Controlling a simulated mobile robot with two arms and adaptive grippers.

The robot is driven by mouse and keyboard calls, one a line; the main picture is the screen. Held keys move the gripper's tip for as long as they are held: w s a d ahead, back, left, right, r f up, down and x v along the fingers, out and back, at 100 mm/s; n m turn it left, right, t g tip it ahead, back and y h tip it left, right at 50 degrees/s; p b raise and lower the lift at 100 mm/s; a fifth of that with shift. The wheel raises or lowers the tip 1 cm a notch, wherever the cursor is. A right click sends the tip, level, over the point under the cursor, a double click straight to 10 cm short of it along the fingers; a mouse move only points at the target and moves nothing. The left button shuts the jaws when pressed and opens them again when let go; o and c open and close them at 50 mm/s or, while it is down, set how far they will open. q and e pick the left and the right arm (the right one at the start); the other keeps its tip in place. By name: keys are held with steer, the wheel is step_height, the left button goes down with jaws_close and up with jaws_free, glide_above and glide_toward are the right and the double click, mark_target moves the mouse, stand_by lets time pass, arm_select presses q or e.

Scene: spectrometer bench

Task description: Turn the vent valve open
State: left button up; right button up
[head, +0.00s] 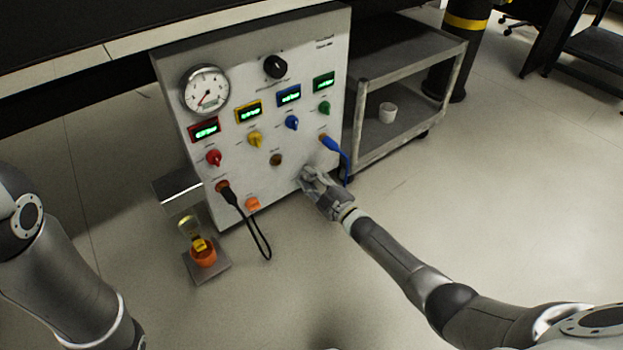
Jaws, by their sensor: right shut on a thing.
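The instrument panel (235,130) is a pale upright box with a gauge, small displays and coloured knobs. My right gripper (307,177) is at the lower right of its face. It is shut on a small part there, probably the vent valve, which the fingers mostly hide. I cannot read its label or tell which way its handle is turned. My left arm (60,270) comes in at the lower left, but its gripper is out of view.
A blue cable (337,150) hangs just above my right gripper. A black cable (245,217) loops from the panel's lower left, beside an orange knob (252,203). An orange cup (203,254) stands on a small plate at the left. A grey cart (400,75) stands right of the panel.

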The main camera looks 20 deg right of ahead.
steer(key=shift+f, duration=0.1)
stand_by(0.4)
steer(key=o, duration=1)
steer(key=shift+o, duration=0.2)
steer(key=v, duration=1.2)
